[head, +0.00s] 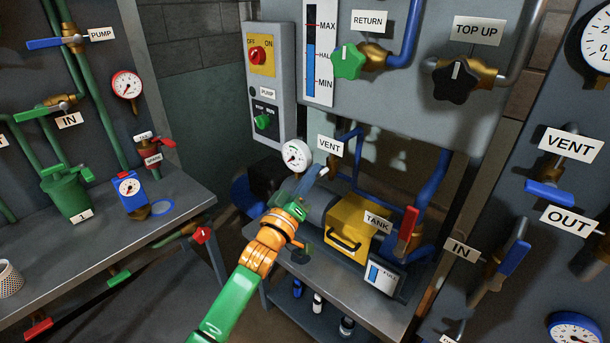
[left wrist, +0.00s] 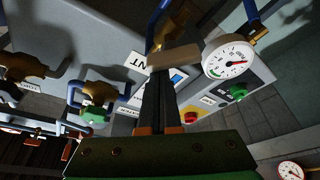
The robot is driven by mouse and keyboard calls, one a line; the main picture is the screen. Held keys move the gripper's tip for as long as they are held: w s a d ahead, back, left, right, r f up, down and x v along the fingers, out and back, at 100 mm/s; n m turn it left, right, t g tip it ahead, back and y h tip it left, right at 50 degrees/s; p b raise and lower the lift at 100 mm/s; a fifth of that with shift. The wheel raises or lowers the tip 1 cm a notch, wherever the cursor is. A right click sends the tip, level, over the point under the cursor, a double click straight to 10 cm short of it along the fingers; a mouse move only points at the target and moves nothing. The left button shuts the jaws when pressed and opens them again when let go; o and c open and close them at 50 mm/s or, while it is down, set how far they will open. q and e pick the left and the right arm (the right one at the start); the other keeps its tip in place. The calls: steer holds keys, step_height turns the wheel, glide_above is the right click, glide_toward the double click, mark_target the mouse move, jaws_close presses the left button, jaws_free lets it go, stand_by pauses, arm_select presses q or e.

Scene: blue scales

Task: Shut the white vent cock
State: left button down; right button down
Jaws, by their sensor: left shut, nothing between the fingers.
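The white vent cock's handle (head: 316,176) shows in the head view just below the VENT tag (head: 330,146), beside a white round gauge. In the left wrist view the pale handle (left wrist: 175,57) lies crosswise at the fingertips, with a brass body (left wrist: 172,28) behind it. My left gripper (head: 306,189) reaches up to the handle from below. In the left wrist view its dark fingers (left wrist: 159,85) are together with nothing between them. I cannot tell whether the tips touch the handle. The fingers hide part of the VENT tag there. My right gripper is not in view.
The round gauge (head: 296,155) is close to the cock, and it also shows in the left wrist view (left wrist: 228,57). A yellow box (head: 356,228) and a red TANK lever (head: 407,230) stand to the right. Blue pipes rise behind. A grey panel hangs above.

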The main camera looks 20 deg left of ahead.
arm_select(q)
steer(key=shift+s+d+f+m+h+b, duration=0.15)
steer(key=shift+m+h+b, duration=0.35)
steer(key=shift+m, duration=1)
steer(key=shift+w+d+f+m+h+b, duration=0.15)
steer(key=shift+m+h, duration=0.6)
steer(key=shift+m, duration=0.75)
steer(key=shift+s+d+f+m+h+b, duration=0.15)
steer(key=shift+m+h+b, duration=0.4)
steer(key=shift+m, duration=0.95)
steer(key=shift+d+m+h, duration=0.2)
steer(key=shift+m+h, duration=0.5)
steer(key=shift+m, duration=0.4)
